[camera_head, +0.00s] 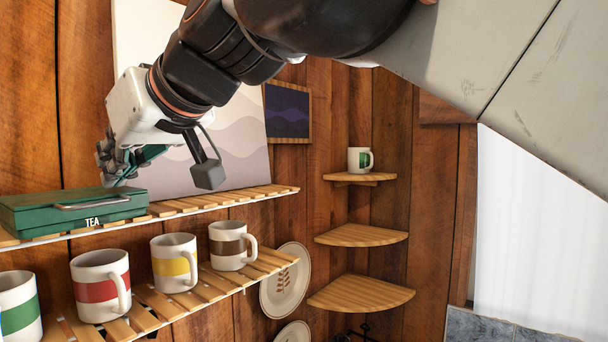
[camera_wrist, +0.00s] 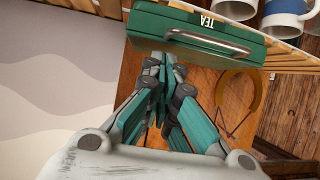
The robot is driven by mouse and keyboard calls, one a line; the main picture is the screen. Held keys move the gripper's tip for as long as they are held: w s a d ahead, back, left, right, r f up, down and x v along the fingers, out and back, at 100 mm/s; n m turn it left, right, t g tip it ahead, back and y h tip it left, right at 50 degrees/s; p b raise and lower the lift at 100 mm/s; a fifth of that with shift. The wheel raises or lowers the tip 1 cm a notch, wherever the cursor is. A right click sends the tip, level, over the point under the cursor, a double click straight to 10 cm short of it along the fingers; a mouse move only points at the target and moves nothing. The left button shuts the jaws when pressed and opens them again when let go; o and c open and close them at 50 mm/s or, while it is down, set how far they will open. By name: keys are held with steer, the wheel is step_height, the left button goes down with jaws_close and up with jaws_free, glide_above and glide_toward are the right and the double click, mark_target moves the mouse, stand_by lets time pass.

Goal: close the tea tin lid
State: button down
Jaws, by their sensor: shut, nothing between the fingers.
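The green tea tin (camera_head: 40,222) sits on the upper slatted shelf at the left of the head view, with "TEA" on its front. Its lid (camera_head: 45,198) looks flat over the box, with a metal handle (camera_head: 100,203); I see no clear gap. The tin also shows at the top of the wrist view (camera_wrist: 160,32). My gripper (camera_head: 110,172) points down by the tin's right end, its fingers shut and empty. In the wrist view my fingertips (camera_wrist: 163,64) are close to the tin's edge; whether they touch it I cannot tell.
Striped mugs, among them a red one (camera_head: 101,289) and a yellow one (camera_head: 174,264), stand on the slatted shelf below. A pale wavy panel (camera_head: 240,150) stands behind my gripper. The upper shelf (camera_head: 235,196) is clear right of the tin. Corner shelves (camera_head: 360,236) are farther right.

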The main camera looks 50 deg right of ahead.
steer(key=shift+s+f, duration=0.25)
steer(key=shift+f, duration=0.2)
stand_by(0.3)
steer(key=shift+s, duration=0.1)
steer(key=shift+s+d, duration=0.15)
steer(key=shift+s, duration=0.65)
steer(key=shift+r, duration=0.1)
